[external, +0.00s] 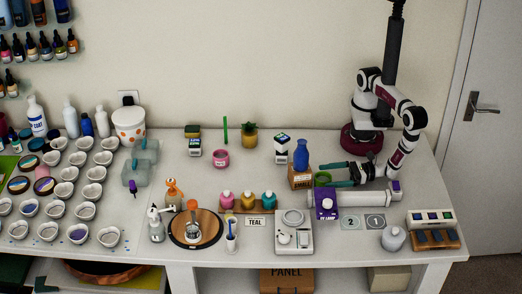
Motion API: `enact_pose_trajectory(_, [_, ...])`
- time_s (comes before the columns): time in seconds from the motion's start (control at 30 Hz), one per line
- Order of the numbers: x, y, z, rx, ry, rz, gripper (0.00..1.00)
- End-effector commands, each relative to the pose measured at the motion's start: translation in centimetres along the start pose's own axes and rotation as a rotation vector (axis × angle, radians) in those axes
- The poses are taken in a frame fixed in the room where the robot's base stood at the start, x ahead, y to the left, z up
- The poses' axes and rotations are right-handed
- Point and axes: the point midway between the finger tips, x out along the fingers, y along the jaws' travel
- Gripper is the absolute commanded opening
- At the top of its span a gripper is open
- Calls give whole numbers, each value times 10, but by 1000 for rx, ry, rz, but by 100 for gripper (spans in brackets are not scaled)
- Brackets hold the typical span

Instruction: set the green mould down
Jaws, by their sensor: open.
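The small round green mould (322,179) is just right of the wooden block and behind the purple UV lamp box (326,204). My gripper (328,174) reaches in from the right with its dark teal fingers spread apart. The fingertips are at the mould, one toward its back and one toward its front right. I cannot tell whether they touch it, or whether its underside rests on the table, since the lamp box is close in front. Two grey pads marked 2 (351,223) and 1 (375,221) lie bare to the right of the lamp.
A blue vase (301,154) stands on the wooden block (299,178) left of the mould. A pale cylinder (368,198) extends right of the lamp box. A white scale (293,232) stands in front left.

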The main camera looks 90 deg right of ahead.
Motion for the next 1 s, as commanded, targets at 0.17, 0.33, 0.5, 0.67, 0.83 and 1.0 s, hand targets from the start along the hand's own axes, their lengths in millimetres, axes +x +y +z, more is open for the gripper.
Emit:
enact_pose_trajectory(0.17, [-41,2,0,2,1,10,100])
enact_pose_trajectory(0.33, [-66,1,0,2,1,5,100])
enact_pose_trajectory(0.5, [-70,0,1,6,4,-9,100])
enact_pose_trajectory(0.67, [-43,-25,31,146,49,-302,100])
enact_pose_trajectory(0.83, [-9,-110,92,531,99,-1043,100])
enact_pose_trajectory(1.0, [-33,-192,139,1112,11,-1896,100])
